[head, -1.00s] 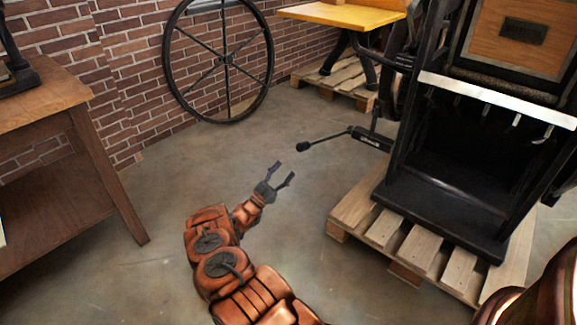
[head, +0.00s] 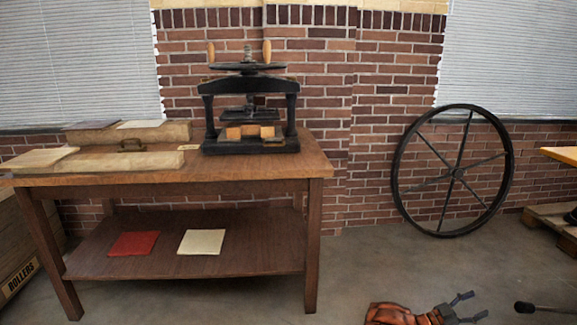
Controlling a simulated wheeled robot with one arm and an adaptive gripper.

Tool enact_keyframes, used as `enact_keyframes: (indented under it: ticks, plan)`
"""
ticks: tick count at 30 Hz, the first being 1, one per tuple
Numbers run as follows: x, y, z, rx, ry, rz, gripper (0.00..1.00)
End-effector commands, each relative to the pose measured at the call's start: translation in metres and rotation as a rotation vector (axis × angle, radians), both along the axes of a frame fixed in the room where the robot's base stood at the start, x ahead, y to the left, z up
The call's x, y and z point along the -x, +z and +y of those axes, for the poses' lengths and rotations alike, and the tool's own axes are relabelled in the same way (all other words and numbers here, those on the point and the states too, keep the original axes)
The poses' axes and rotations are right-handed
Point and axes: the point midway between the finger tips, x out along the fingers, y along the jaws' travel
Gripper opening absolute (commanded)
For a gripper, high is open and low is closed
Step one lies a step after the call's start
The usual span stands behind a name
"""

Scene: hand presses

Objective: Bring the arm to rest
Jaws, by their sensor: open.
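My gripper (head: 471,308) shows at the bottom right of the head view, at the end of my orange arm. Its two dark fingers are spread apart with nothing between them. It is low over the concrete floor, in front of the large spoked wheel and to the right of the wooden table. Most of my arm is below the picture's edge and hidden.
A wooden table (head: 316,173) with a black hand press (head: 249,101) stands at the left. A large spoked wheel (head: 398,160) leans on the brick wall. A black lever end (head: 524,307) sticks in near my gripper. Floor (head: 370,265) between is clear.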

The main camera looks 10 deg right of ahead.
Motion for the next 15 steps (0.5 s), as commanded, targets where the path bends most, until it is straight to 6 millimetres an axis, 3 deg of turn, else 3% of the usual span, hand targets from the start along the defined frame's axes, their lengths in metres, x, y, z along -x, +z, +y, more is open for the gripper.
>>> enact_keyframes:
  ticks: [1, 8, 15]
  plan:
    - [-0.019, 0.016, 0.002, -0.046, 0.043, -0.016, 0.61]
    - [-0.1, 0.051, 0.024, -0.251, 0.249, -0.055, 0.61]
    - [-0.177, 0.097, 0.07, -0.452, 0.473, -0.067, 0.61]
